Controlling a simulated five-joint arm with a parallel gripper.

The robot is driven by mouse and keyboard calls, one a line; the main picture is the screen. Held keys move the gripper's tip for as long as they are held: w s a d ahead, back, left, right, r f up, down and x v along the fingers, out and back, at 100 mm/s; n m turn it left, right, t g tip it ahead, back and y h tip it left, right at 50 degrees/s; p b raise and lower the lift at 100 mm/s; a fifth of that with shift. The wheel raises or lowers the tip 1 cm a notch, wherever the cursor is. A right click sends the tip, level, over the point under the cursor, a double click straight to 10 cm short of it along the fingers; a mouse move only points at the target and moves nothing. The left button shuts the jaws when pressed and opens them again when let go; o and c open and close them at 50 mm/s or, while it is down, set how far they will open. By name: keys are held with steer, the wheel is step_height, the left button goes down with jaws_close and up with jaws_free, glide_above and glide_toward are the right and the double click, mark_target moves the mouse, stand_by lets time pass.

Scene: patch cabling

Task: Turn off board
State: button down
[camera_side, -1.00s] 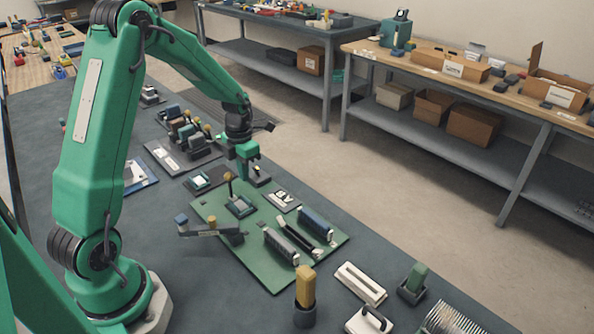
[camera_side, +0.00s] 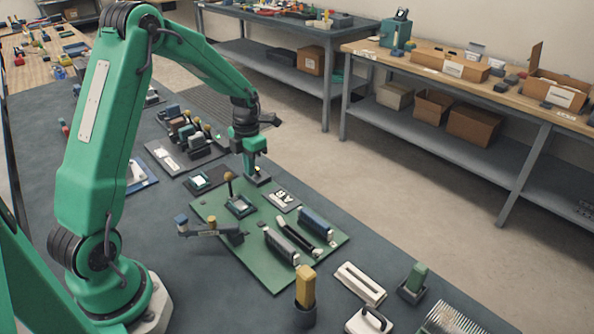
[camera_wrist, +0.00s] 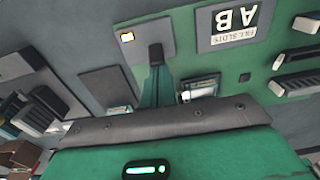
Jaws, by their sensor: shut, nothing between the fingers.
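The green board (camera_side: 262,262) lies flat on the dark table in the side view, and part of it shows in the wrist view (camera_wrist: 205,60). At its far corner is a small grey plate (camera_wrist: 140,28) with a lit yellow-white patch (camera_wrist: 127,37), seen in the wrist view. My gripper (camera_side: 257,170) points down over this plate. Its fingers are shut and empty; their dark tip (camera_wrist: 155,53) appears over the plate, just beside the lit patch. I cannot tell whether the tip touches the plate. The switch itself is not clearly visible.
An AB label plate (camera_side: 284,201) and dark slotted blocks (camera_side: 315,222) sit on the board. A small arm-like fixture (camera_side: 208,229) stands at its left edge. Several small blocks (camera_side: 188,135) stand behind. A yellow-topped post (camera_side: 305,292) stands in front.

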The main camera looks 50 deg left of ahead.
steer(key=shift+w+r+g, duration=0.15)
steer(key=shift+w+g, duration=0.25)
steer(key=shift+g, duration=0.2)
stand_by(0.3)
steer(key=shift+w+g+h, duration=0.25)
steer(key=shift+g+h, duration=0.15)
steer(key=shift+w+r, duration=0.2)
steer(key=shift+w, duration=0.4)
steer(key=shift+s+f, duration=0.1)
steer(key=shift+s, duration=0.05)
steer(key=shift+s+f, duration=0.3)
steer(key=shift+s, duration=0.25)
steer(key=shift+s, duration=0.1)
